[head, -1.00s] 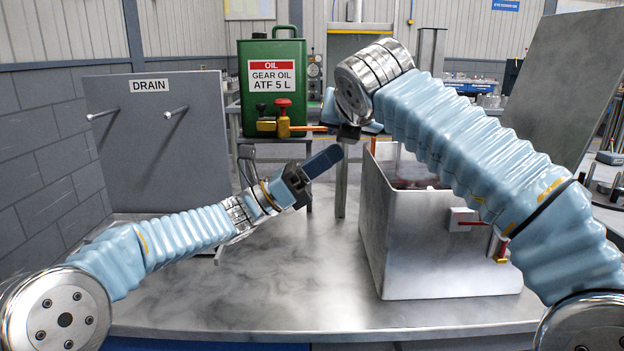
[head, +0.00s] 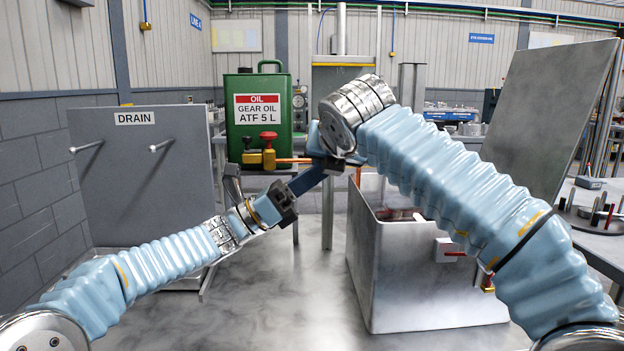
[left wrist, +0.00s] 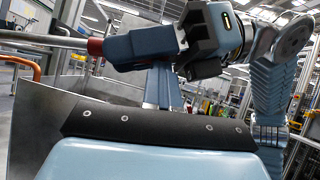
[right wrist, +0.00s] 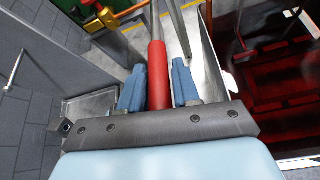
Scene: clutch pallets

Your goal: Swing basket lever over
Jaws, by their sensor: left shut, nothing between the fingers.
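The lever shows in the right wrist view as a metal rod with a red grip (right wrist: 157,78). My right gripper (right wrist: 158,82) has one blue finger on each side of this grip; whether they press on it is unclear. In the left wrist view the red part (left wrist: 95,47) shows at the tips of my right gripper, with the metal rod running left. In the head view my right gripper (head: 330,160) is mostly hidden by its own wrist. My left gripper (head: 308,182) is shut and empty, just below and left of it; its fingers (left wrist: 160,85) are together.
A metal tank (head: 430,285) with an open top stands right of centre; dark red shows inside in the right wrist view. A green oil can (head: 262,145) stands behind, with a red-knobbed valve (head: 268,148). The grey DRAIN panel (head: 140,190) is at left. The front tabletop is clear.

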